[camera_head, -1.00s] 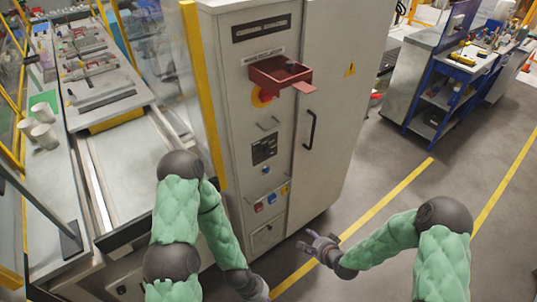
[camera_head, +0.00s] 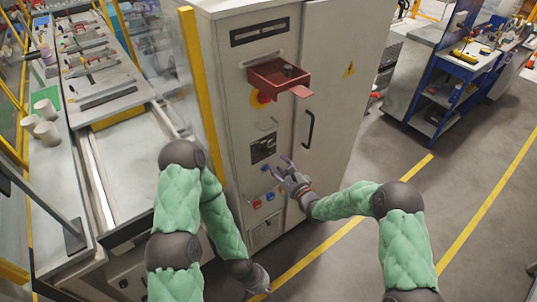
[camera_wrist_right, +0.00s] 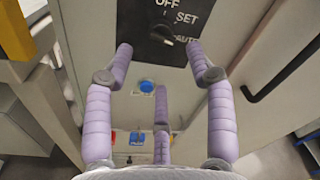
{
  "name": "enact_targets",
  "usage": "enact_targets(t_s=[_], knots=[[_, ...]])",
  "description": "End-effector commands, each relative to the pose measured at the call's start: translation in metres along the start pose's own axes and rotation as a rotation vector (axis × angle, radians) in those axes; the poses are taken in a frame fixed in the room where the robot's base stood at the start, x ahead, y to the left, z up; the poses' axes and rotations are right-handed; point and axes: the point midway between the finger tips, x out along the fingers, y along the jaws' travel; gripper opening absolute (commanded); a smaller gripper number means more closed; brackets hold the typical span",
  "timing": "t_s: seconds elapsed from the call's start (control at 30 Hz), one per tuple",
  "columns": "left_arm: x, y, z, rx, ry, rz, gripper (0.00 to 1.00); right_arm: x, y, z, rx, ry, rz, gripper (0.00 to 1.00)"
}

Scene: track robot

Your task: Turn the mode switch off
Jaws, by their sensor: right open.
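The mode switch (camera_wrist_right: 162,35) is a black knob on a black plate marked OFF and SET, with a third label partly hidden, at the top of the right wrist view. Its plate (camera_head: 263,148) also shows on the cabinet front in the head view. The knob's exact pointing direction is hard to tell. My right gripper (camera_wrist_right: 160,48) is open and empty, its purple fingers spread on either side of and just below the knob. In the head view the right gripper (camera_head: 275,165) is just below the plate. My left gripper (camera_head: 258,280) hangs low beside the cabinet; its fingers are unclear.
A blue button (camera_wrist_right: 147,86) sits below the switch. Lower are a red switch (camera_wrist_right: 112,135) and a blue switch (camera_wrist_right: 137,137). A red box (camera_head: 280,75) juts out above the plate. A door handle (camera_head: 309,128) is to the right. Floor is clear at right.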

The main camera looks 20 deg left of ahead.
Motion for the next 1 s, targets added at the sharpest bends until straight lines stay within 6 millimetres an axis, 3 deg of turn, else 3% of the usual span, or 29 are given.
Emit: enact_targets(t_s=[0.2,0.4,0.87,1.0], knots=[[0.002,-0.001,0.0,0.0,0.0,0.0,0.0,0.04,0.001,-0.001,-0.002,0.0,0.0,0.56],[0.003,-0.001,0.0,0.0,0.0,0.0,0.0,0.065,0.0,-0.001,-0.002,0.001,-0.001,0.56],[0.004,-0.001,0.0,0.0,0.0,0.0,0.0,0.076,0.0,-0.001,-0.001,0.002,0.0,0.56],[0.004,-0.001,0.0,0.0,0.0,0.0,0.0,0.075,0.0,-0.001,-0.001,0.002,0.0,0.19]])
